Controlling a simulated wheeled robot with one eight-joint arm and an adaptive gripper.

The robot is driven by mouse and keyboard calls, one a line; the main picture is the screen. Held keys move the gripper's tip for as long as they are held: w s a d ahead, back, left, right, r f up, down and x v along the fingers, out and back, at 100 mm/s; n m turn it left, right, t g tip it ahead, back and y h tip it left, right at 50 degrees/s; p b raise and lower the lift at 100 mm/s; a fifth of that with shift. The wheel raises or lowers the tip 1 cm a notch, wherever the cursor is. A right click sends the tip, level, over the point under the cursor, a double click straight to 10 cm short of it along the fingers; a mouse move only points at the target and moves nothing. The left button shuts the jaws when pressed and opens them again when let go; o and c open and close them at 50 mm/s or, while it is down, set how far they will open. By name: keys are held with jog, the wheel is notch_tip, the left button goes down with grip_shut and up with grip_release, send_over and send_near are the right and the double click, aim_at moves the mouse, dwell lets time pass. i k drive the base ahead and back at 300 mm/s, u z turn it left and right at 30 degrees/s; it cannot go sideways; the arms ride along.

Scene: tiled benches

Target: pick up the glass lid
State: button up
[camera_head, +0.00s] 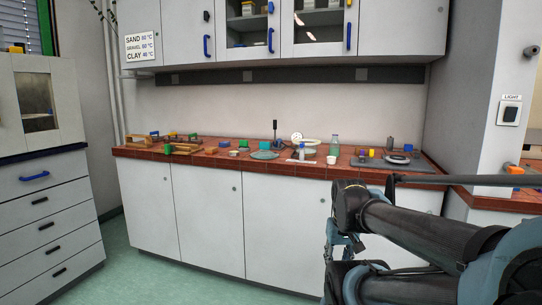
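A flat, round, greenish disc (264,155), which looks like the glass lid, lies on the red tiled bench top near its middle. It is small in the picture, so its details are hard to make out. My arm reaches in from the right, in front of the bench. My gripper (338,248) hangs at the arm's left end, before the white cabinet doors and lower in the picture than the bench top. It is well apart from the disc. Its fingers are dark and small, and I cannot tell whether they are open or shut.
The tiled bench top (136,152) holds several small coloured blocks. A clear bottle (334,146) and a blue-capped container (301,153) stand right of the disc. A dark upright rod (275,131) stands behind it. A scale (398,159) sits farther right. Wall cupboards hang above.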

aim_at(265, 154)
jog(key=i, duration=0.85)
jog(key=u, duration=0.05)
